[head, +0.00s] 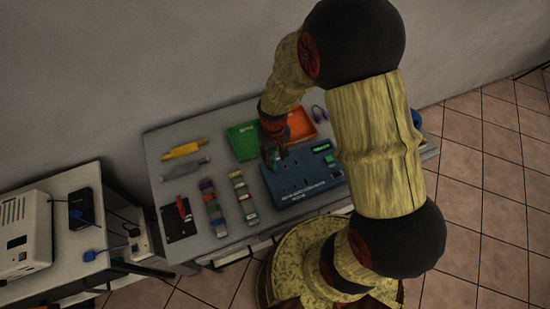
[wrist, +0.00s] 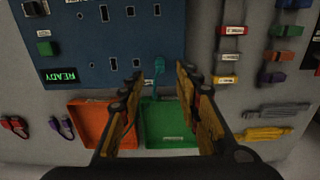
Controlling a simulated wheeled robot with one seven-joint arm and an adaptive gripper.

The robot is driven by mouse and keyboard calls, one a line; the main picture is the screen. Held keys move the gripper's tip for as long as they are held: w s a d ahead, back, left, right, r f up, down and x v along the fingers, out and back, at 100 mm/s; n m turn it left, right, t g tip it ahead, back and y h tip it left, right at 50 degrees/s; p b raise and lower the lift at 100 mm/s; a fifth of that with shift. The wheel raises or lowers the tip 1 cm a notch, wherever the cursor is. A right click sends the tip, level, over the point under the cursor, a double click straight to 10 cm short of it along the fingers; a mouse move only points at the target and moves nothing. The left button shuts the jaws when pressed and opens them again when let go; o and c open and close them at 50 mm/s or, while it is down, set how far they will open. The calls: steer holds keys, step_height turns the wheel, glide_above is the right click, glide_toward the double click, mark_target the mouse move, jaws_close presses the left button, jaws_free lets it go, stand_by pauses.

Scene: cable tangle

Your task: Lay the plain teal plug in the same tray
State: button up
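A teal plug (wrist: 158,66) shows in the wrist view at the tray-side edge of the blue socket panel (wrist: 95,45), between my finger ends. Whether it is seated in a socket I cannot tell. My gripper (wrist: 158,77) is open, one finger on each side of the plug, with visible gaps. In the head view my gripper (head: 274,150) is over the panel's far left corner (head: 270,180). The green tray (wrist: 165,138) lies just beyond the panel, with the orange tray (wrist: 90,118) beside it. My fingers hide parts of both; I see no plug in either tray.
Two rows of coloured connectors (head: 212,208) lie left of the panel. A yellow tool (head: 182,150) and a grey tool (head: 185,168) lie at the far left. A black plate (head: 178,222) holds a red piece. A second table carries a white device (head: 24,235). Bare tabletop separates these.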

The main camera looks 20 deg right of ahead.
mark_target(275, 166)
steer(key=shift+w+f, duration=0.15)
steer(key=shift+f, duration=0.15)
step_height(275, 166, down, 7)
steer(key=shift+f+b, duration=0.15)
steer(key=shift+b, duration=0.35)
steer(key=shift+c, duration=1.1)
jaws_close()
